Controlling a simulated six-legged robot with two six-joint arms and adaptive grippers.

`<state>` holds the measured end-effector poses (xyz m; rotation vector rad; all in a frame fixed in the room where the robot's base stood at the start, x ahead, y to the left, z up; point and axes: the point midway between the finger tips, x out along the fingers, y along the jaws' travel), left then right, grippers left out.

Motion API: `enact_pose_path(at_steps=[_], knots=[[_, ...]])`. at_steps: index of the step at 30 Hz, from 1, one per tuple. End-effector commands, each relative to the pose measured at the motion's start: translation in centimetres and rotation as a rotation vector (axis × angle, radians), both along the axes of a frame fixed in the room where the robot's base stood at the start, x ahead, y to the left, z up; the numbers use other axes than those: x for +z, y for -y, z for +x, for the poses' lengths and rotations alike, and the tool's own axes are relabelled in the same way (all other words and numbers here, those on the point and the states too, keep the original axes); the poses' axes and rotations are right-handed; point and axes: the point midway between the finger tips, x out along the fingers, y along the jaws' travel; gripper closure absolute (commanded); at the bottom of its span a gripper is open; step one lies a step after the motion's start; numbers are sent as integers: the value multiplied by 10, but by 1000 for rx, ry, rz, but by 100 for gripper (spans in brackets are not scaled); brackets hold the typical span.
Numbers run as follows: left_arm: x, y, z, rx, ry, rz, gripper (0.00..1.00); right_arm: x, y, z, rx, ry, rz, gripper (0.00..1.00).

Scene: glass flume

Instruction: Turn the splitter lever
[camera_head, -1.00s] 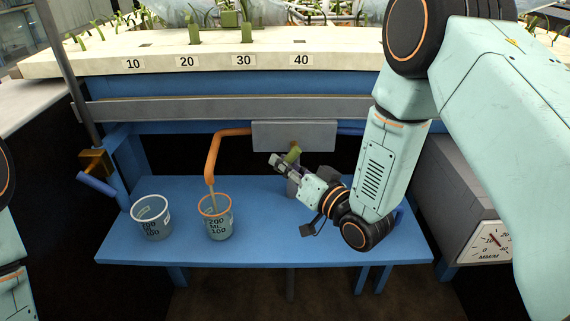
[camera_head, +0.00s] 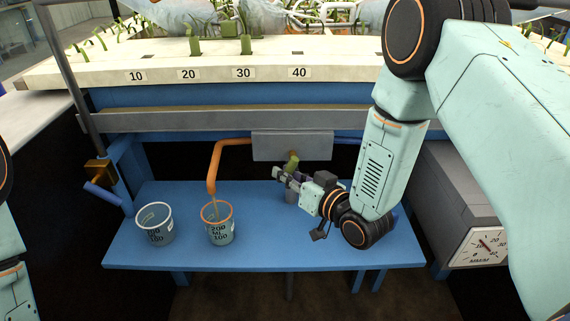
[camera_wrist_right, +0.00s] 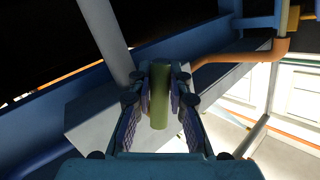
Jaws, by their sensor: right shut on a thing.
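The splitter lever is a short green handle (camera_head: 292,160) below the grey splitter box (camera_head: 290,146) under the flume. In the right wrist view the green handle (camera_wrist_right: 159,95) stands between the two fingers. My right gripper (camera_head: 279,174) reaches in from the right, and its fingers are shut on the handle in the wrist view (camera_wrist_right: 160,90). The handle's far end is partly hidden. An orange pipe (camera_head: 228,143) runs from the box's left side down over an orange-rimmed beaker (camera_head: 218,232), with a thin stream at its mouth. My left gripper is out of view.
A white-rimmed beaker (camera_head: 154,228) stands left of the orange-rimmed one on the blue shelf (camera_head: 270,254). A grey cabinet with a dial (camera_head: 486,245) stands at right. The flume ledge (camera_head: 210,72) overhangs the shelf. The shelf's front is clear.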

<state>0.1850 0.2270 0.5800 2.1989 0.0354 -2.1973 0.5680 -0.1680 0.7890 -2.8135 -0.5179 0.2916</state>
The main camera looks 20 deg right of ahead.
Motion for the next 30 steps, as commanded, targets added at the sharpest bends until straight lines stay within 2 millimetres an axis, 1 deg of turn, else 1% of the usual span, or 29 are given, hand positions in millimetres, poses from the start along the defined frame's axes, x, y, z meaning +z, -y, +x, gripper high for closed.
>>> enact_pose_path(at_steps=[1,3,12,19,30], knots=[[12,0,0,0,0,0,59,4,1,-1,0,-14,-34,100],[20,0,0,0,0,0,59,4,3,-1,1,-29,-85,100],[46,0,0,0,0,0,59,0,9,-3,1,-78,-259,100],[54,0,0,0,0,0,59,-1,11,-4,1,-96,-329,100],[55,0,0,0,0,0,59,-3,12,-4,0,-101,-349,100]])
